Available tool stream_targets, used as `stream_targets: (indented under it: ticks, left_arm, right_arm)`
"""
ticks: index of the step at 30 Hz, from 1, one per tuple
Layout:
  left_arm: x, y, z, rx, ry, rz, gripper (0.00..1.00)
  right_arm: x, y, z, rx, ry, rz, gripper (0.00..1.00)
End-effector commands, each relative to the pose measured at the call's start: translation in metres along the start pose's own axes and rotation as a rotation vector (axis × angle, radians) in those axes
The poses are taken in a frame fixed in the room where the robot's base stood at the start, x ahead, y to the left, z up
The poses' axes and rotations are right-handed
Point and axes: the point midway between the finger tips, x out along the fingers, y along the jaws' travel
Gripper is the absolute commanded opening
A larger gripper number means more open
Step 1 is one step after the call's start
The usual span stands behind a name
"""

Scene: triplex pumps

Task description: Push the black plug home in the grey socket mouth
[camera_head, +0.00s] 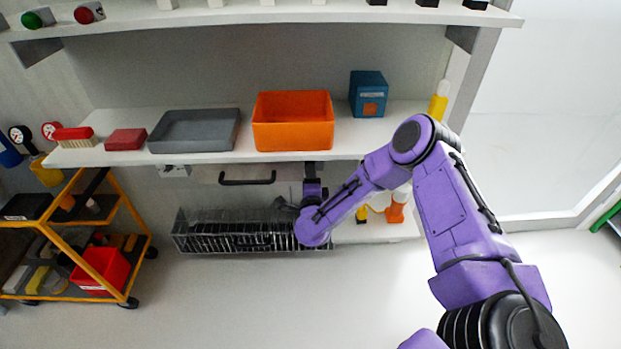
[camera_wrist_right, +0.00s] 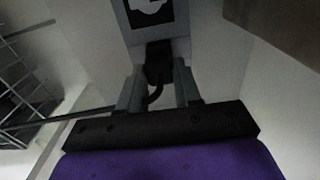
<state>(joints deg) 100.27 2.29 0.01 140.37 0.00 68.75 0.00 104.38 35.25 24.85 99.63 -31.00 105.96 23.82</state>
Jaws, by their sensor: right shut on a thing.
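My right gripper (camera_wrist_right: 158,88) is shut on the black plug (camera_wrist_right: 157,66) in the right wrist view. A dark cable loops down from the plug between the fingers. The plug's far end meets the lower part of a grey socket panel (camera_wrist_right: 180,17) with a black and white marking. I cannot tell how deep the plug sits in the mouth. In the head view my right gripper (camera_head: 313,186) points up under the shelf edge, and the plug and socket mouth cannot be made out there. My left gripper is in neither view.
A shelf carries an orange bin (camera_head: 293,137), a grey tray (camera_head: 193,147) and a blue box (camera_head: 368,95) above my right gripper. A black handle (camera_head: 247,182) and a wire rack (camera_head: 215,243) lie to its left. A yellow trolley (camera_head: 136,252) stands far left.

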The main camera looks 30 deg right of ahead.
Motion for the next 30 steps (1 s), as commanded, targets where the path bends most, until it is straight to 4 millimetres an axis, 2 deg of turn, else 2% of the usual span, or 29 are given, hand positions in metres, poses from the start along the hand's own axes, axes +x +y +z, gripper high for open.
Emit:
stream_targets:
  ticks: [28, 29, 30]
  left_arm:
    - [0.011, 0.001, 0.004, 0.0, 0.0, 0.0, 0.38]
    - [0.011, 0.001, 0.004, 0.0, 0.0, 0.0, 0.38]
    - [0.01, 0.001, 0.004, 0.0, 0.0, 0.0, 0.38]
  right_arm:
    - [0.024, 0.001, 0.0, 0.001, 0.001, 0.0, 0.03]
    - [0.024, 0.0, 0.0, 0.001, 0.001, 0.0, 0.36]
    - [0.024, 0.0, 0.0, 0.001, 0.001, 0.0, 0.5]
